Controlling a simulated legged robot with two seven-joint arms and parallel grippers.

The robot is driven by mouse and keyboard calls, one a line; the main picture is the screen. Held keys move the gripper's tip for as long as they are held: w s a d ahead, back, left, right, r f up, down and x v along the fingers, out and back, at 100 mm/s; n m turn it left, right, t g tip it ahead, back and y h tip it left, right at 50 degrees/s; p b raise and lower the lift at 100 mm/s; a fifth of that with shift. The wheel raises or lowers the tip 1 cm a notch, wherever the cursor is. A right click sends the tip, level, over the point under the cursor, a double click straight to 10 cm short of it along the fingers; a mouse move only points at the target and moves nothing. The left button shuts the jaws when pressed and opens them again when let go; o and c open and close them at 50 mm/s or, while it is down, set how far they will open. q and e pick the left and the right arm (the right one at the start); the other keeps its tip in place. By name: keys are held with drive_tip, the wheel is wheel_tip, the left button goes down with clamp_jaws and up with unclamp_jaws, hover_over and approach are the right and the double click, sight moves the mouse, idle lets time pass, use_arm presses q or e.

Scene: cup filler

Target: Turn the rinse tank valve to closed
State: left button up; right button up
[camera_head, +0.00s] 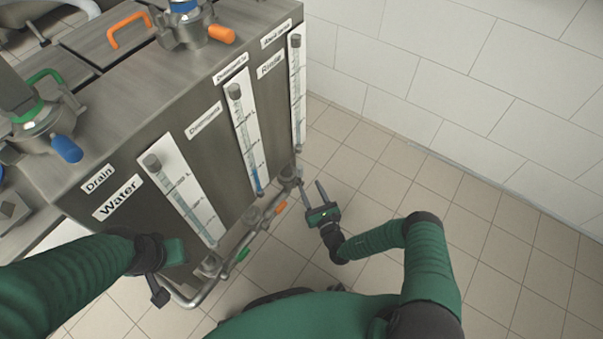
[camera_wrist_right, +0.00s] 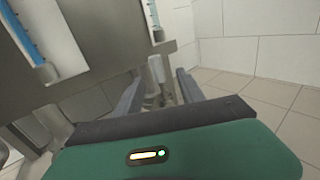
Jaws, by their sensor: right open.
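The rinse tank is the farthest section of the steel machine, with its gauge (camera_head: 297,90) on the front. The rinse valve (camera_head: 290,172) sits on the pipework below that gauge; its handle is hard to make out. My right gripper (camera_head: 312,186) is open and empty, just right of this valve, fingers pointing toward the pipework. In the right wrist view, grey pipe fittings (camera_wrist_right: 160,78) show between the two open fingers (camera_wrist_right: 161,90); I see no clear contact. My left arm's end (camera_head: 158,265) is at the machine's near lower front; its finger opening cannot be made out.
A steel pipe (camera_head: 190,298) runs low along the machine front. Valves with a green handle (camera_head: 243,254) and an orange handle (camera_head: 280,207) sit along it. Water (camera_head: 178,185) and detergent gauges (camera_head: 242,120) stand above. Tiled floor (camera_head: 480,240) to the right is clear up to the white wall (camera_head: 440,70).

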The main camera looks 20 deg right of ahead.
sight(302, 173)
drive_tip(key=w+b, duration=0.1)
drive_tip(key=w, duration=0.2)
drive_tip(key=w+b, duration=0.1)
drive_tip(key=w, duration=0.2)
drive_tip(key=w+a+b, duration=0.1)
drive_tip(key=w+b, duration=0.1)
drive_tip(key=w, duration=0.1)
drive_tip(key=shift+a, duration=0.1)
drive_tip(key=shift+w+r, duration=0.1)
drive_tip(key=shift+w, duration=0.15)
drive_tip(key=shift+c, duration=0.4)
drive_tip(key=shift+a, duration=0.1)
drive_tip(key=shift+c, duration=1.1)
clamp_jaws()
drive_tip(key=shift+s, duration=0.1)
